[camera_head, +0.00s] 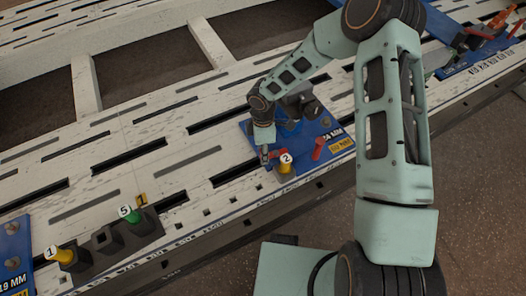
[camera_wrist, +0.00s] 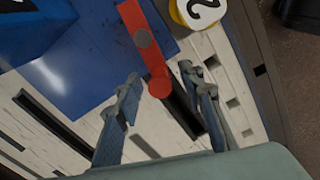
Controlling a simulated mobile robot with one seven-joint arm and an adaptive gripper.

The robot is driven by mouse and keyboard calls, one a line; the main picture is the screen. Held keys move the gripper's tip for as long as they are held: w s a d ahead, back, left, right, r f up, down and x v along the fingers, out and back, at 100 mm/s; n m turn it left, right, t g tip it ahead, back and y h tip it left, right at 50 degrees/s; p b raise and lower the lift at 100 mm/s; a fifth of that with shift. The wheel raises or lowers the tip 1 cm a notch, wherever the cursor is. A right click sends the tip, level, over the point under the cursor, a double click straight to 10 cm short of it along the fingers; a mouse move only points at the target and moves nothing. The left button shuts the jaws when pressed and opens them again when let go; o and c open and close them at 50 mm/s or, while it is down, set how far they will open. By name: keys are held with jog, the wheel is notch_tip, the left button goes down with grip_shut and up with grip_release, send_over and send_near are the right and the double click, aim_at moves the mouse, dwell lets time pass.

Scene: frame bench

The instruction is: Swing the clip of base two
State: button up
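Base two is a blue plate (camera_head: 290,130) on the slotted bench, with a white "24 MM" mark and a yellow label. A yellow peg with a white "2" cap (camera_head: 286,163) stands at its front edge and shows in part in the wrist view (camera_wrist: 187,14). A red clip (camera_wrist: 139,28) with a grey pivot crosses the plate's edge beside this peg. My gripper (camera_head: 265,154) is over the plate's front left edge. In the wrist view its fingers (camera_wrist: 160,78) are open, with the clip's rounded end between them. Contact cannot be told.
A red upright piece (camera_head: 318,148) stands right of the peg. Dark blocks hold a green peg marked 5 (camera_head: 130,214) and a yellow peg marked 1 (camera_head: 60,256) at the left. Another blue plate (camera_head: 14,240) is at the far left. A blue plate with red and orange parts (camera_head: 480,50) is at the upper right.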

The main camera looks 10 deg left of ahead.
grip_shut()
jog(key=shift+w+m, duration=0.15)
jog(key=shift+m, duration=0.15)
jog(key=m, duration=0.1)
jog(key=w+m+b, duration=0.1)
jog(key=shift+a+m, duration=0.25)
jog(key=shift+m, duration=0.05)
jog(key=w+m, duration=0.1)
jog(key=m, duration=0.1)
jog(key=m+b, duration=0.1)
jog(key=shift+w+m, duration=0.35)
jog(key=shift+m, duration=0.05)
jog(key=m, duration=0.1)
jog(key=w+m+b, duration=0.1)
jog(key=m, duration=0.1)
jog(key=shift+w+d, duration=0.2)
jog(key=shift+w+d+m+b, duration=0.2)
jog(key=shift+w+m, duration=0.1)
jog(key=shift+m, duration=0.65)
jog(key=shift+w+d+m+b, duration=0.15)
jog(key=shift+w+d+m, duration=0.1)
jog(key=shift+m, duration=0.7)
